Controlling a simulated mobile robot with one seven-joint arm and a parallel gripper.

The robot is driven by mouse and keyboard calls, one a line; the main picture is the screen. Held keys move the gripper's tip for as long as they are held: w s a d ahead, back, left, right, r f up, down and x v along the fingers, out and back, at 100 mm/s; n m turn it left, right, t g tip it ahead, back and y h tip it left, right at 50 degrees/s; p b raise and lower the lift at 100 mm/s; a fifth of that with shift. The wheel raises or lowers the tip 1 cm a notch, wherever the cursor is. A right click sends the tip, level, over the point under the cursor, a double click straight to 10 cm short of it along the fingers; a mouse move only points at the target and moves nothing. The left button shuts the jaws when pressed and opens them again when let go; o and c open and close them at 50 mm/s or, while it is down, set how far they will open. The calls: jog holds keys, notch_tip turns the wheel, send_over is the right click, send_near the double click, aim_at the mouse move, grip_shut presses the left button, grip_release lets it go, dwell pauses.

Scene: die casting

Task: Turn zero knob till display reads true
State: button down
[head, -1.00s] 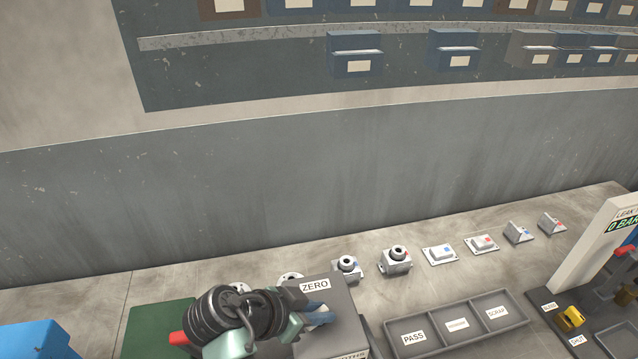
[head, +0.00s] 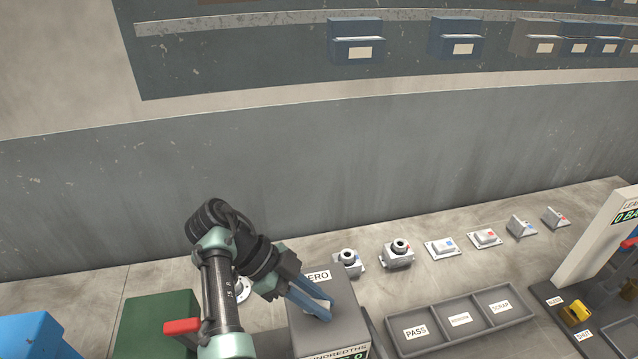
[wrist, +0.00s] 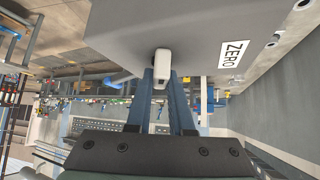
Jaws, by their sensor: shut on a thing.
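The grey gauge box (head: 318,290) labelled ZERO stands on the bench at the bottom of the head view. Its front display (head: 358,352) is cut off at the frame's lower edge, with only part of a green digit showing. In the wrist view the ZERO label (wrist: 234,54) is on the box (wrist: 190,30), and the pale zero knob (wrist: 161,60) sticks out of the box. My gripper (wrist: 161,78) has its two blue fingers closed on the knob. In the head view my gripper (head: 318,308) reaches over the box, and the knob itself cannot be made out.
A three-part tray (head: 432,342) with a PASS label is right of the box. Several castings (head: 397,253) stand in a row behind it. A leak test stand (head: 600,255) is at far right. Green (head: 155,325) and blue (head: 30,335) boxes are at left.

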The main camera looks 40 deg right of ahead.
jog(key=shift+m+g+y, duration=0.3)
jog(key=shift+m+y, duration=0.2)
jog(key=shift+m, duration=0.2)
jog(key=c, duration=0.8)
grip_release()
